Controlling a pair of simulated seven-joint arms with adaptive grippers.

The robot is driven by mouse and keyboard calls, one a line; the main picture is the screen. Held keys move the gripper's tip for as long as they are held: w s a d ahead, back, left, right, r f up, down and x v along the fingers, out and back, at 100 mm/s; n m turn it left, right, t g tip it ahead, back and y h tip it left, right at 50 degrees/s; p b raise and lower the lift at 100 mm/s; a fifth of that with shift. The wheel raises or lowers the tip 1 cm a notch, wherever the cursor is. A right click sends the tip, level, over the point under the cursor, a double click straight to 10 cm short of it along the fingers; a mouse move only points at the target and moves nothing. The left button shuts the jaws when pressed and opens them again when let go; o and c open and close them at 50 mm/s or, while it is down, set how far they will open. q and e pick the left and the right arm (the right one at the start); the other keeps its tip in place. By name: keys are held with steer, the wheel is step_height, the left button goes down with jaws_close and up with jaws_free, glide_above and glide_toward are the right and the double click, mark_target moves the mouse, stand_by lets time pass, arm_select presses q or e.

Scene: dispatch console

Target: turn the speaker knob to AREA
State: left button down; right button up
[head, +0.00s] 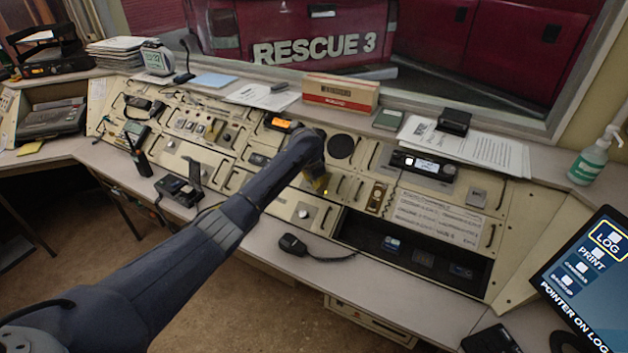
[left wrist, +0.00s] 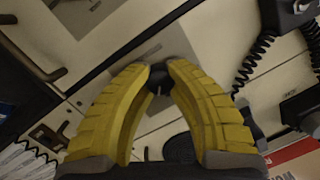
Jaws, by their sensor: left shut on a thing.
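My left gripper (head: 318,182) reaches down to the sloped console panel in the middle of the head view, its yellow fingers partly hidden by my arm. In the left wrist view the two yellow fingers (left wrist: 159,76) close on a small black knob (left wrist: 160,78) with a pale pointer line. The knob sits at a grey plate on the cream panel. Its position marks cannot be read, so I cannot tell which setting it points to. In the head view the knob is hidden behind the gripper. My right gripper is not in view.
A round black speaker grille (head: 341,146) and a radio unit (head: 422,164) are on the panel to the right. A hand microphone (head: 293,244) lies in front. A cardboard box (head: 340,93) stands on the ledge behind. A screen (head: 590,275) is at lower right.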

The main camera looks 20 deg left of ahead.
arm_select(q)
steer(key=shift+s+f+m+t, duration=0.1)
steer(key=shift+f+m+t, duration=0.1)
steer(key=shift+m, duration=0.8)
steer(key=shift+s+f+m+t, duration=0.1)
steer(key=shift+f+m, duration=0.05)
steer(key=shift+m, duration=0.85)
steer(key=shift+a, duration=0.1)
steer(key=c, duration=1.3)
jaws_free()
steer(key=shift+c, duration=0.2)
steer(key=shift+w+r, duration=0.1)
steer(key=shift+r, duration=0.2)
steer(key=shift+s+r, duration=0.3)
steer(key=shift+r, duration=0.25)
steer(key=v, duration=1)
steer(key=shift+s+d+r, duration=0.15)
steer(key=shift+s+d, duration=0.05)
steer(key=shift+d, duration=0.05)
